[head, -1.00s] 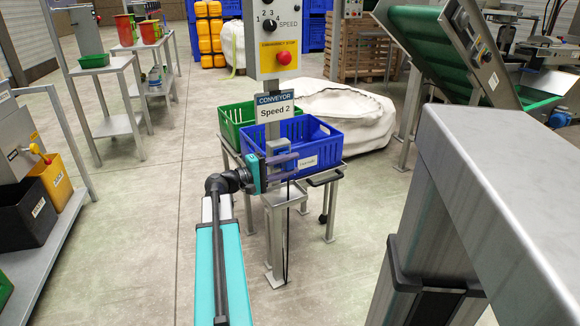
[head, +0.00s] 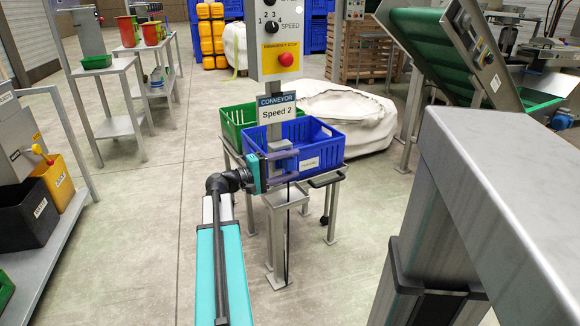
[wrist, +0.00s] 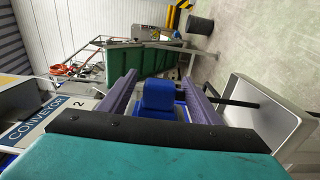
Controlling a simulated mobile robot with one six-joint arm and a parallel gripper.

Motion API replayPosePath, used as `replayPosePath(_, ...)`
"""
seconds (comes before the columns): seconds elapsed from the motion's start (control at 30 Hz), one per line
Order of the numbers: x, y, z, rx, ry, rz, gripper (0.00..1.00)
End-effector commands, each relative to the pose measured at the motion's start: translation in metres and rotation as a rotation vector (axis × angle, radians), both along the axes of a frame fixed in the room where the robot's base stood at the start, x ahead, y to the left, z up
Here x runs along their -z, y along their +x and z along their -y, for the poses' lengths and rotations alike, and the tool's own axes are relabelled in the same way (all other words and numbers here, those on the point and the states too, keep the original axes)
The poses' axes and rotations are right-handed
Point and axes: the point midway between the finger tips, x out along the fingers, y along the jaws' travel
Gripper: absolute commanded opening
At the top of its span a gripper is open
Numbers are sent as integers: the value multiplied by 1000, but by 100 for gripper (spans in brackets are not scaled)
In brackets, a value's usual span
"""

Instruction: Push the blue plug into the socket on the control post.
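The control post (head: 277,139) stands mid-view with a dial panel (head: 276,68) and a sign reading "CONVEYOR Speed 2" (head: 276,111). My gripper (head: 294,162) points right across the post, just below the sign. In the wrist view my gripper (wrist: 158,78) is open, its two purplish-grey fingers spread apart. A blue block, apparently the blue plug (wrist: 157,97), shows between them, narrower than the gap; I cannot tell whether either finger touches it. A black cable (wrist: 232,101) runs away to the right there. The socket cannot be made out.
A blue crate (head: 320,150) and a green crate (head: 235,125) stand on a small table behind the post. A grey ledge (wrist: 268,115) is close on the right in the wrist view. Shelves with bins (head: 30,265) stand left; open floor lies between.

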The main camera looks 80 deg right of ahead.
Motion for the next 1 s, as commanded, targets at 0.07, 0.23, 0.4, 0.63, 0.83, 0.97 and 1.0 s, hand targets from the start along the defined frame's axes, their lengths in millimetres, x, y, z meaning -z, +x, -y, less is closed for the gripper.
replayPosePath(0.07,0,0,0,0,0,0,57)
replayPosePath(0.23,0,1,-1,0,1,1,57)
replayPosePath(0.4,0,7,-6,0,1,1,57)
replayPosePath(0.63,-1,28,-22,-2,0,0,57)
replayPosePath(0.83,-1,51,-40,-3,0,0,57)
replayPosePath(0.97,-1,66,-52,-3,0,0,57)
replayPosePath(1.0,-1,70,-55,-2,0,0,57)
